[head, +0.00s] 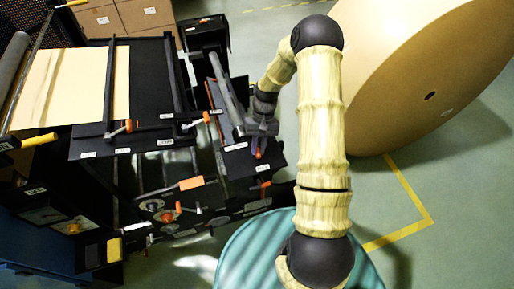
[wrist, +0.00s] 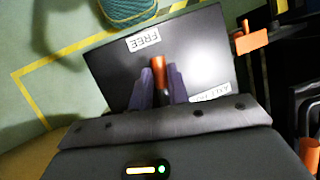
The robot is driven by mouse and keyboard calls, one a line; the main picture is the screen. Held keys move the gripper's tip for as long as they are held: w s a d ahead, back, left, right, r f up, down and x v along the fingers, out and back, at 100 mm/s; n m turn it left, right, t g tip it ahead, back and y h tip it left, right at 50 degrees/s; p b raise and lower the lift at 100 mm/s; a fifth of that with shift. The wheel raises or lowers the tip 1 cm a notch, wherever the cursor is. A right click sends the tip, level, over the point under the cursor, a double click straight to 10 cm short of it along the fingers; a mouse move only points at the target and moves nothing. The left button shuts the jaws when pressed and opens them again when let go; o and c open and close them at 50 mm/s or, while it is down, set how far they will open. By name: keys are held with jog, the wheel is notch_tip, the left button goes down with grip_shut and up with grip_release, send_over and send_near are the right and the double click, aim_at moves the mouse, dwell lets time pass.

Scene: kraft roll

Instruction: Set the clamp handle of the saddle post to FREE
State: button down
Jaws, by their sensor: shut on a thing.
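The saddle post's dark top plate (wrist: 205,50) fills the middle of the wrist view. It carries a white FREE label (wrist: 143,40), upside down in this view, near its far edge. The orange clamp handle (wrist: 158,64) sits between my gripper's two grey-purple fingers (wrist: 160,84), which are shut on it. The handle's orange end lies just below and right of the FREE label; its pivot is hidden. A second label (wrist: 208,97) is partly covered by my gripper. In the head view the orange handle (head: 258,154) shows just below my gripper (head: 262,134).
A large kraft roll (head: 430,70) stands at the right, beside yellow floor lines (head: 405,190). The black machine (head: 150,100) with several orange-handled levers is at the left. Another orange handle (wrist: 251,38) stands right of the plate. A ribbed teal object (head: 250,255) is below.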

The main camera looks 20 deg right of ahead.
jog(key=shift+w+d+n+h, duration=0.15)
jog(key=shift+n+h, duration=0.15)
jog(key=shift+n, duration=0.5)
jog(key=c, duration=1.3)
grip_release()
jog(key=shift+c, duration=0.2)
jog(key=b+v, duration=0.4)
jog(key=v, duration=1.3)
jog(key=shift+w+r, duration=0.15)
jog(key=shift+w, duration=0.1)
jog(key=shift+s, duration=0.1)
